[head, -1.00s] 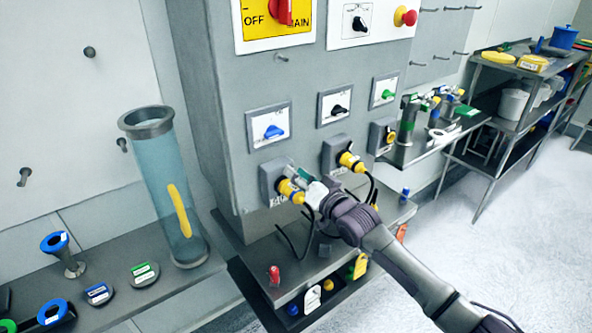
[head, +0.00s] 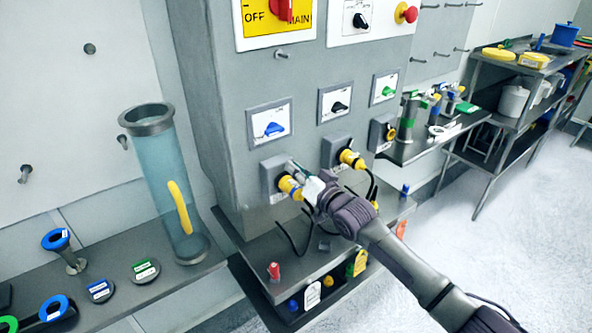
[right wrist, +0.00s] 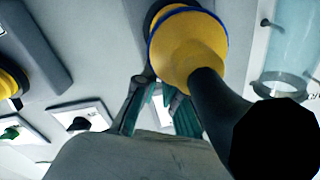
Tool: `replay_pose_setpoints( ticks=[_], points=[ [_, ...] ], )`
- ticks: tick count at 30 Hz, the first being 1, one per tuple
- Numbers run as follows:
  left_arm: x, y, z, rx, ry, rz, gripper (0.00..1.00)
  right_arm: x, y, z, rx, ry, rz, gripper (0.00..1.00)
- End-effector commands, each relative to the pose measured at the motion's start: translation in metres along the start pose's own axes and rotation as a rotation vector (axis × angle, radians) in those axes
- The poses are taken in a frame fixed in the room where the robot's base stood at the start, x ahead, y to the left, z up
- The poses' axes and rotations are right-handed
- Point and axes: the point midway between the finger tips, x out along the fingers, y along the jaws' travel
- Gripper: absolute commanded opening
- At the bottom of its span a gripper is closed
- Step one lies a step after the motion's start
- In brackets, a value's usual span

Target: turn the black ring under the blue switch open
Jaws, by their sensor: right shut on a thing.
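The blue switch (head: 272,129) sits on a white plate on the grey cabinet. Below it is a grey socket box with a yellow plug (head: 290,187) in it and a dark cable hanging down. My right gripper (head: 297,171) is at the upper right of this plug, its fingers pointing at the socket. In the right wrist view the yellow plug (right wrist: 190,45) has a blue rim, and a piece of the black ring (right wrist: 152,14) shows behind it. My right fingers (right wrist: 155,82) are shut at the ring's edge; their tips are partly hidden by the plug. My left gripper is out of view.
A second yellow plug (head: 350,158) sits to the right, under the black switch (head: 338,110). The green switch (head: 384,91) is farther right. A shelf with small tagged items lies below. A clear tube (head: 168,185) stands at left.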

Motion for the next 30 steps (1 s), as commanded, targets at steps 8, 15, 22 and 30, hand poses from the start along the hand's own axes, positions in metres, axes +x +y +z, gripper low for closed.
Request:
replay_pose_setpoints(
  ticks=[8,15,22,30],
  points=[
    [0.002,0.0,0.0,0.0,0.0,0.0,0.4,0.0,-0.004,0.001,-0.103,-0.001,0.001,0.0],
    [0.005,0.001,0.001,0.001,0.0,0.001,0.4,0.0,-0.013,0.003,-0.3,0.0,0.0,0.0],
    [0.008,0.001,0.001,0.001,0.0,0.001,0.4,0.0,-0.022,0.007,-0.52,0.0,0.0,0.0],
    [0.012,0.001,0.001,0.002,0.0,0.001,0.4,0.0,-0.031,0.014,-0.761,0.0,0.0,0.0]
  ],
)
